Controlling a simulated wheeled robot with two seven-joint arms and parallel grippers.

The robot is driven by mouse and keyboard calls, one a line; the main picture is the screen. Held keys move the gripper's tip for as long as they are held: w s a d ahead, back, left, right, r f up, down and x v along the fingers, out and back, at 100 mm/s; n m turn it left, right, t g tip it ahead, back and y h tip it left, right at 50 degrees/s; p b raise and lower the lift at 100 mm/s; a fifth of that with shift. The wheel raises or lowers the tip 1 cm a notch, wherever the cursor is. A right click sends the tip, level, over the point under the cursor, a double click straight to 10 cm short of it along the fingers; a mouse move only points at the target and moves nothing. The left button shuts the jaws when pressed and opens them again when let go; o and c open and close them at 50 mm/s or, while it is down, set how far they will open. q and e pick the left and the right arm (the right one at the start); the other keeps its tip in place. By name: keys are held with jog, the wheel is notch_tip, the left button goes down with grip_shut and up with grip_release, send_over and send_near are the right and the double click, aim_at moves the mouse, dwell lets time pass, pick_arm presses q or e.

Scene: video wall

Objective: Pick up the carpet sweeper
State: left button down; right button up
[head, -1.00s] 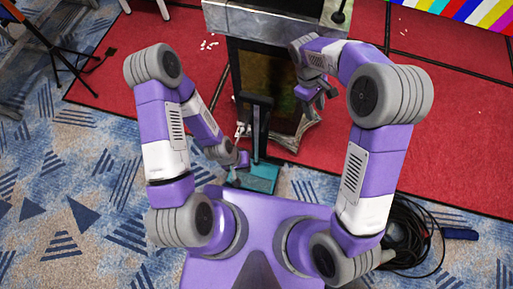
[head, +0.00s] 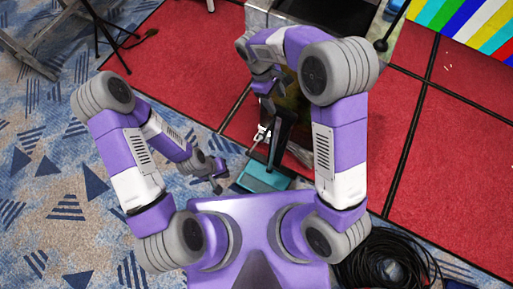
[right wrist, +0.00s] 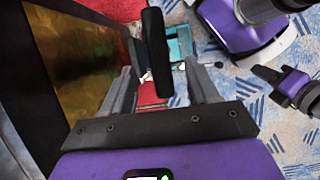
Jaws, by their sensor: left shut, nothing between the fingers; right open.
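The carpet sweeper has a teal base (head: 265,178) on the floor just in front of me and a dark upright handle (head: 279,140). My right gripper (head: 270,103) is open near the top of the handle. In the right wrist view the dark handle (right wrist: 155,55) shows in line with the gap between the open fingers (right wrist: 163,82), with the teal base (right wrist: 180,42) beyond; I cannot tell whether a finger touches it. My left gripper (head: 218,178) is shut and empty, low to the left of the base.
A dark-framed cabinet with a brownish panel (right wrist: 85,50) stands close beside my right gripper. A coiled black cable (head: 385,262) lies at the right. A tripod (head: 100,30) stands at the far left. Red carpet (head: 165,60) and blue patterned carpet (head: 50,200) are mostly open.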

aim_at(278, 108)
jog(key=shift+s+f, duration=0.1)
jog(key=shift+f, duration=0.4)
jog(key=b+x, duration=0.2)
jog(key=x, duration=0.4)
jog(key=shift+d+f+b, duration=0.1)
jog(key=shift+f+b, duration=0.15)
jog(key=shift+b, duration=0.05)
jog(key=shift+r, duration=0.15)
grip_shut()
